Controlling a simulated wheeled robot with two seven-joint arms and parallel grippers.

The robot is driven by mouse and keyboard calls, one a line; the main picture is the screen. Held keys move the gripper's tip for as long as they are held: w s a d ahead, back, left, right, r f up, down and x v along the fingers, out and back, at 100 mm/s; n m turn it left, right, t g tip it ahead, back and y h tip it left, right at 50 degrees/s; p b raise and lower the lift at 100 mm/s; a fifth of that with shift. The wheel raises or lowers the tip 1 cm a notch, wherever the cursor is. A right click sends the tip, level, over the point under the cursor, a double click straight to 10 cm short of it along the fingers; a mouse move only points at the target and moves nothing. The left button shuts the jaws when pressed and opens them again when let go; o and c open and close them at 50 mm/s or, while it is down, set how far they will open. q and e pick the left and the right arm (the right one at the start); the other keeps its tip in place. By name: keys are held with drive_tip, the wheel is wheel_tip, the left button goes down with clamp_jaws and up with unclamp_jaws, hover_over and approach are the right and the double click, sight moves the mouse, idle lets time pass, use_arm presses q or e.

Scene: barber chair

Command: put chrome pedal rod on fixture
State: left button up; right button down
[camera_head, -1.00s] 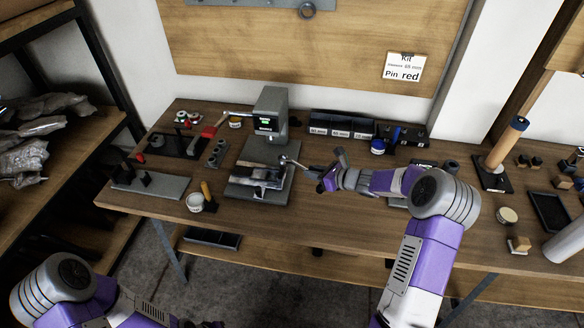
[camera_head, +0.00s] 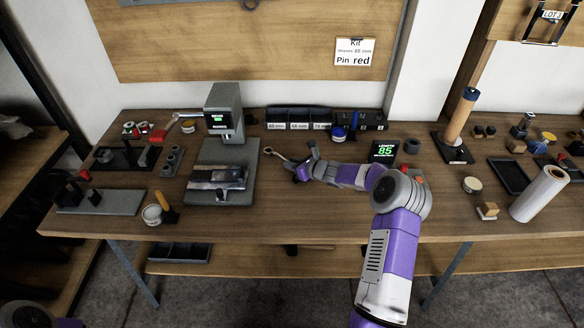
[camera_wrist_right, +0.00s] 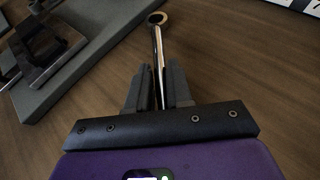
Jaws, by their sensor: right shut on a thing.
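My right gripper (camera_head: 299,171) is shut on the chrome pedal rod (camera_head: 278,155), a thin shiny rod with a ring at its free end. In the right wrist view the rod (camera_wrist_right: 158,50) stands out from between the two dark fingers (camera_wrist_right: 158,90), its ring pointing away. The gripper is over the table, right of a grey press-like station (camera_head: 223,112) with a flat base (camera_head: 241,196). A metal piece lies on that base. A grey plate with black uprights (camera_head: 125,203) lies at the left; I cannot tell which one is the fixture. My left gripper is not in view.
Dark bins (camera_head: 298,118) stand behind the gripper. A length display (camera_head: 384,151) stands right of it. The front middle of the table is clear.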

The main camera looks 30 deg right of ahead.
drive_tip(key=shift+f, duration=0.15)
drive_tip(key=shift+f, duration=0.15)
drive_tip(key=c, duration=1)
unclamp_jaws()
